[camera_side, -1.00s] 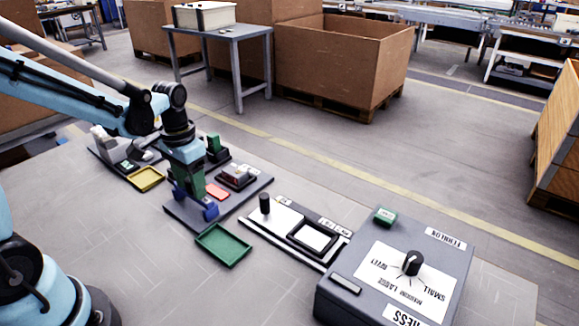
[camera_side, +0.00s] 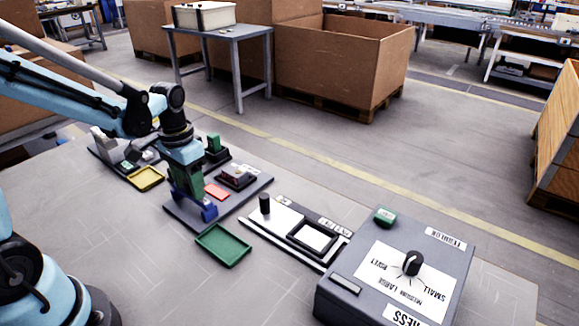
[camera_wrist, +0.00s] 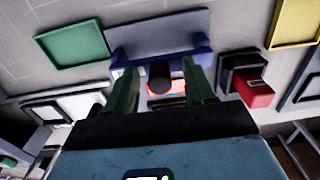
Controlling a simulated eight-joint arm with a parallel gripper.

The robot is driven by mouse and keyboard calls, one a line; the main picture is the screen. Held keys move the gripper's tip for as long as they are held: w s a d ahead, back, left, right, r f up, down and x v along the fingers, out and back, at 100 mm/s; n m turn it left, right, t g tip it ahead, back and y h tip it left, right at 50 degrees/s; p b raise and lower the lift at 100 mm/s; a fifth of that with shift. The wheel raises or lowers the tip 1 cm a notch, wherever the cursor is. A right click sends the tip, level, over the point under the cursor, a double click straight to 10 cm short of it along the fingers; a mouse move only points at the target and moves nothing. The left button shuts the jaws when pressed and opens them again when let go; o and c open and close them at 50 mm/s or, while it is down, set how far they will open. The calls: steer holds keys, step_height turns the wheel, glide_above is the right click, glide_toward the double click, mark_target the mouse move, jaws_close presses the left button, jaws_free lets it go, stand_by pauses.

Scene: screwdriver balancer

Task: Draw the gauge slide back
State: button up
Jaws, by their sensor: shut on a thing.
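My gripper (camera_wrist: 162,80) points down in the side view, over a dark base plate (camera_side: 228,206). In the wrist view its two green fingers stand on either side of a black round knob (camera_wrist: 160,75), and they are shut on it. A blue bracket (camera_wrist: 160,48) lies just beyond the knob. Its blue end (camera_side: 209,213) shows low beside my gripper in the side view. A red patch (camera_side: 216,192) lies on the plate by the fingers. The fingers hide the knob in the side view, and the part under it cannot be made out.
A green tray (camera_side: 222,245) lies just in front of the plate. A black and red block (camera_side: 237,177) stands close on the right. A white panel with a black post (camera_side: 264,204) and a grey dial box (camera_side: 395,270) stand further right. A yellow tray (camera_side: 146,179) lies left.

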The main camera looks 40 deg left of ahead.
steer(key=o, duration=0.6)
steer(key=shift+s+a+f, duration=0.15)
steer(key=shift+s+f, duration=0.25)
steer(key=shift+f, duration=0.05)
steer(key=shift+r, duration=3.55)
steer(key=shift+d, duration=0.2)
steer(key=shift+s+d+r+t, duration=0.35)
steer(key=shift+s+d+t, duration=0.1)
steer(key=shift+d+t, duration=0.8)
steer(key=shift+s+d+r+t, duration=0.3)
steer(key=shift+s+d+t, duration=0.15)
steer(key=shift+d+t, duration=0.8)
steer(key=shift+s+d+r+t, duration=0.4)
steer(key=shift+d+t, duration=0.6)
steer(key=shift+d, duration=0.45)
